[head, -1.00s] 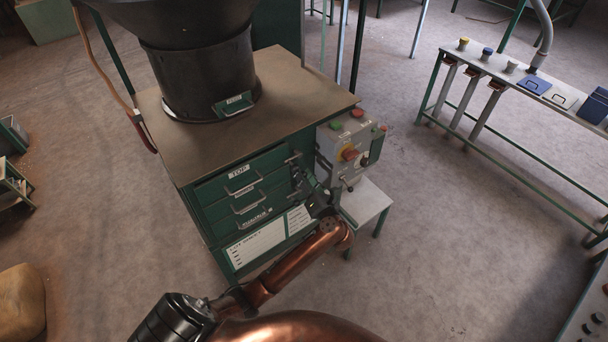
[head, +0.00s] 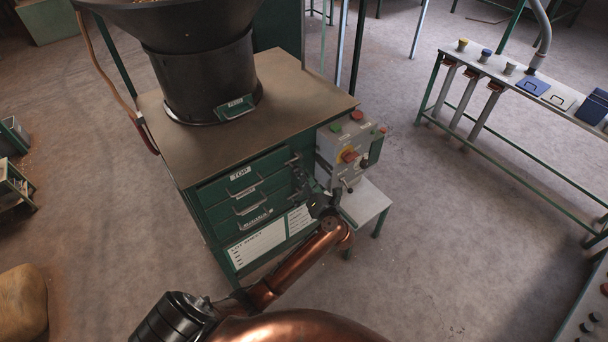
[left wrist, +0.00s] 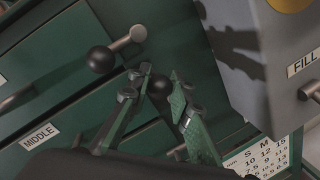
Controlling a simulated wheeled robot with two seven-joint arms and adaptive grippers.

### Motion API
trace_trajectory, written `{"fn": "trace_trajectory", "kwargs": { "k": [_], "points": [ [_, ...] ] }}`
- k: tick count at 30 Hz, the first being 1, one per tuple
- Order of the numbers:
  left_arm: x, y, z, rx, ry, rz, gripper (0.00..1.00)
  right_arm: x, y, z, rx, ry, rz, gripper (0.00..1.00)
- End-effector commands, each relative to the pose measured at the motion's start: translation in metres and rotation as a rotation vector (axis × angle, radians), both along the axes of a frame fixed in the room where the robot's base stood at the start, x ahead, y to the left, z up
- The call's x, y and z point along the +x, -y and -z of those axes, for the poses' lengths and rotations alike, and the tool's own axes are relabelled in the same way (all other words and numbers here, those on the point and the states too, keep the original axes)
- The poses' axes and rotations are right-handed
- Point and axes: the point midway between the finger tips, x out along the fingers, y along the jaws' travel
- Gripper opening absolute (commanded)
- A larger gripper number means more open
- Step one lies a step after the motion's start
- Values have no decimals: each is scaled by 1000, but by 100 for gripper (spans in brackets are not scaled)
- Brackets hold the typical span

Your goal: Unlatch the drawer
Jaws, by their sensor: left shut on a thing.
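The green cabinet holds a stack of drawers: a top drawer (head: 241,186), a middle drawer (head: 248,202) and a bottom one (head: 256,218), each with a metal handle. Latch levers with black knobs sit at their right ends. In the left wrist view one black knob (left wrist: 100,60) on a metal pivot stands free, left of the fingers. My left gripper (head: 300,181) is at the latches; in the left wrist view its green fingers (left wrist: 162,88) are shut on another black knob (left wrist: 158,97), partly hidden. It seems to be the middle drawer's latch. A MIDDLE label (left wrist: 39,137) shows. My right gripper is out of view.
A grey control box (head: 345,150) with buttons and a red switch juts out close right of the gripper. A small white stand (head: 366,203) is below it. A black hopper (head: 205,75) stands on the cabinet. The floor in front is clear.

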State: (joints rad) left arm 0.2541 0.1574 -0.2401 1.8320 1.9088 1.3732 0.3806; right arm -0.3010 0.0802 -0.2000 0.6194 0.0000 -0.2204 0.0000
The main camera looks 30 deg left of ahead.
Motion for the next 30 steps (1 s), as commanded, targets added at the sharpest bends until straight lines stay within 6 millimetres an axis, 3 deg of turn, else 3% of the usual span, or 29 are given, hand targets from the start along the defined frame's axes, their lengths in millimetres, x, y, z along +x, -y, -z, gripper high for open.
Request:
{"fn": "trace_trajectory", "kwargs": {
  "k": [1, 3, 9, 22, 23, 30],
  "points": [
    [0, 2, -6, 6, -36, -2, 0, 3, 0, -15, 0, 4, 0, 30],
    [3, 2, -6, 25, -82, -2, 0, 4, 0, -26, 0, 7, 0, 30],
    [8, 4, -4, 71, -188, -2, 0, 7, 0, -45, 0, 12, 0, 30],
    [10, 5, 0, 89, -220, 1, 0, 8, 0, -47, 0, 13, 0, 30],
    [10, 5, 0, 89, -221, 2, 20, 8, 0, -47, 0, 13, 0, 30],
    [10, 5, 0, 89, -219, 1, 37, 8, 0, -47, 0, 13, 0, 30]
  ]
}}
